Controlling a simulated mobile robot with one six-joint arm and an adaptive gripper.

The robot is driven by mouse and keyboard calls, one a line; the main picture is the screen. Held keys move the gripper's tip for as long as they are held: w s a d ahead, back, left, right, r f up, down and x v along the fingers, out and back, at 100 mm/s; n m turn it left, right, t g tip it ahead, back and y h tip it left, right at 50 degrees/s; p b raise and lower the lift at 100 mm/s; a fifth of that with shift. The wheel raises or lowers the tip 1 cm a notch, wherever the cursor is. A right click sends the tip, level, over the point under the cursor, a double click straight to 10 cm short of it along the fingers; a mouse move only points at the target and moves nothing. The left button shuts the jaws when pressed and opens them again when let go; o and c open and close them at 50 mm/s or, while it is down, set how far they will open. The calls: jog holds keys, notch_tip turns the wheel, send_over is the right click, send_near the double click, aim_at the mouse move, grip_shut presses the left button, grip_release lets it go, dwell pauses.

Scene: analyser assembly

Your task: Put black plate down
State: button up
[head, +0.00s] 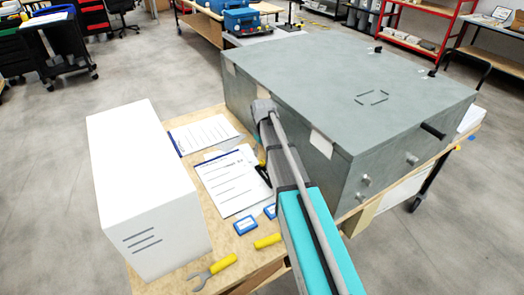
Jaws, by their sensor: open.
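I cannot make out a black plate for certain. My arm reaches in from the bottom right and hides part of the wooden bench. At its left edge a small black part with a bit of yellow shows just above the papers; this looks like my gripper (263,174), mostly hidden behind the arm. It is open, and I see nothing held in it. The large grey analyser housing (340,85) stands behind and to the right of my arm, with a dark handle and round knobs on its front face.
A white box (143,190) stands at the bench's left. Printed sheets (232,180) lie between it and my arm. Small blue-and-white boxes (245,225), a yellow-handled wrench (212,271) and another yellow handle (267,241) lie at the front. Grey floor surrounds the bench.

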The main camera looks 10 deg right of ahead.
jog(key=shift+r+p, duration=2.5)
jog(key=shift+r, duration=0.3)
jog(key=s+a+m, duration=0.2)
jog(key=s+m, duration=0.2)
jog(key=s, duration=1.9)
jog(key=shift+s, duration=0.2)
jog(key=shift+d, duration=0.1)
jog(key=shift+c, duration=0.8)
